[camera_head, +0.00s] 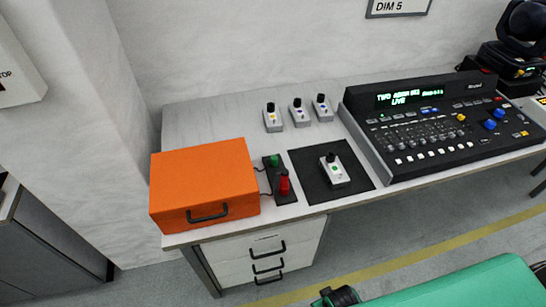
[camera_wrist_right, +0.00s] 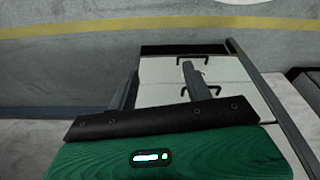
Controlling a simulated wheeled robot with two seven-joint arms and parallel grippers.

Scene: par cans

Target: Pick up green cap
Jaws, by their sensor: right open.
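The green cap (camera_head: 274,160) is small and stands at the far end of a dark strip (camera_head: 288,198) on the desk, just right of the orange case. A larger red cap (camera_head: 284,184) stands nearer the front on the same strip. My right arm comes in at the bottom right of the head view, well below and in front of the desk. In the right wrist view my right gripper (camera_wrist_right: 160,85) has its two dark fingers apart with nothing between them. The green cap does not show there. My left gripper is not in view.
The orange case (camera_head: 205,180) fills the desk's left end. A black mat (camera_head: 311,184) holds a grey device with a green mark (camera_head: 335,170). Several similar devices (camera_head: 298,112) stand behind. A lighting console (camera_head: 440,125) is at right. Drawers (camera_head: 262,262) sit below the desk.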

